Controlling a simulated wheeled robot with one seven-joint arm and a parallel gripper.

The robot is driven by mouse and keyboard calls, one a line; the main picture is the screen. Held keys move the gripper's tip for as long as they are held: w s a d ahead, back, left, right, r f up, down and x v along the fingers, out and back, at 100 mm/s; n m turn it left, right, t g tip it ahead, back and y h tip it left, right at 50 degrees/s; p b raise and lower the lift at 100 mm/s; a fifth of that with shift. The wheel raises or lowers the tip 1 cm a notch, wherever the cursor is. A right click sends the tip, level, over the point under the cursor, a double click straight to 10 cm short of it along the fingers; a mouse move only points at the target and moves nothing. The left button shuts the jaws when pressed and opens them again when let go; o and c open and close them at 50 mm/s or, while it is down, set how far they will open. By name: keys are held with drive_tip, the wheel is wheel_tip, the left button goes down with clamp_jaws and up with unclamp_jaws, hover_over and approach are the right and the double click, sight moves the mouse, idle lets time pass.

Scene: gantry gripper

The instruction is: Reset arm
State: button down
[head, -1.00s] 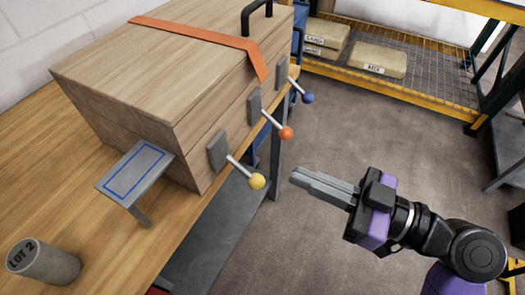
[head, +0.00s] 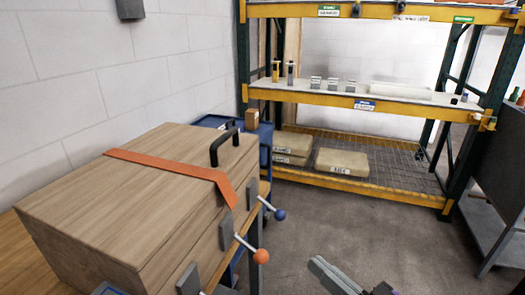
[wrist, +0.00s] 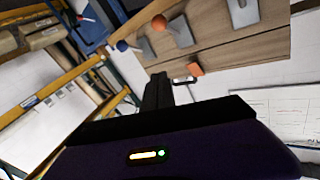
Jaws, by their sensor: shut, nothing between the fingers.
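My gripper (head: 332,274) shows at the bottom edge of the head view, to the right of the wooden box. Its fingers are together and empty, over the grey floor. In the wrist view the closed fingers (wrist: 158,90) point toward the side of the box, touching nothing that I can see. Most of my arm is below the head view. The wooden box (head: 120,195) has an orange strap, a black handle and levers. The orange-knobbed lever (head: 258,254) and blue-knobbed lever (head: 276,212) stick out from its side.
The box stands on a wooden table (head: 12,245). A yellow and green rack (head: 350,196) with sacks and small items stands at the back. A grey shelf unit (head: 490,215) is at the right. The floor (head: 390,245) between them is clear.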

drive_tip(key=s+d+f+m+t+h+p, duration=0.25)
drive_tip(key=s+d+f+m+h, duration=0.4)
drive_tip(key=s+d+h, duration=0.35)
drive_tip(key=s+n+g+h+p, duration=0.1)
drive_tip(key=s+n+g+p, duration=0.1)
drive_tip(key=s, duration=1.9)
drive_tip(key=shift+s+a, duration=0.25)
drive_tip(key=shift+a, duration=0.05)
drive_tip(key=shift+f, duration=0.1)
